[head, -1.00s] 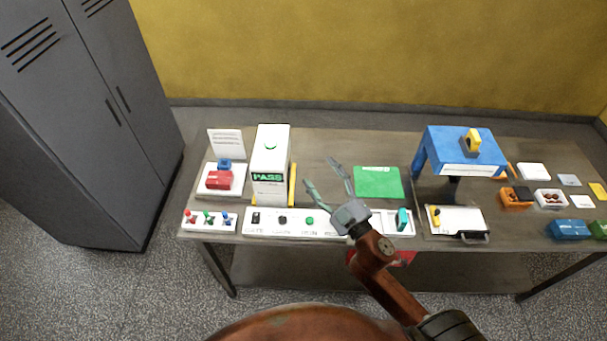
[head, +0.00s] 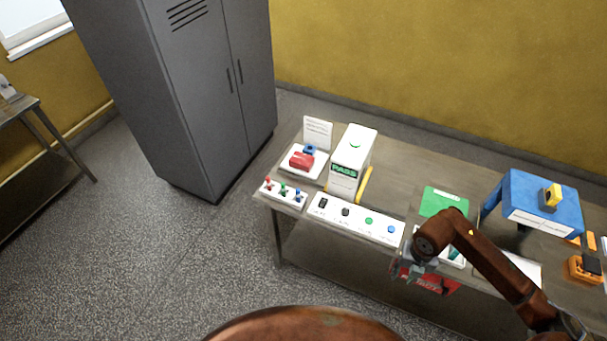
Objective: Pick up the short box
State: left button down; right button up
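No label marks one thing as the short box, so I cannot tell which it is. A red box (head: 301,160) and a smaller blue piece (head: 309,149) sit on a white tray (head: 317,170) at the table's left end. My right gripper (head: 402,268) hangs at the table's front edge, well to the right of that tray. Its fingers are small and partly hidden by my wrist, so I cannot tell whether they are open. My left gripper is not in view.
On the table (head: 415,165) stand a tall white PASS box (head: 352,160), a white button strip (head: 350,222), a green mat (head: 440,200) and a blue stand (head: 540,205). A red bin (head: 432,281) is at the front edge. A grey locker (head: 190,100) stands left.

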aim_at(302, 162)
jog(key=u, duration=1.3)
jog(key=i, duration=1.75)
jog(key=z, duration=0.95)
jog(key=i, duration=0.7)
jog(key=z, duration=0.6)
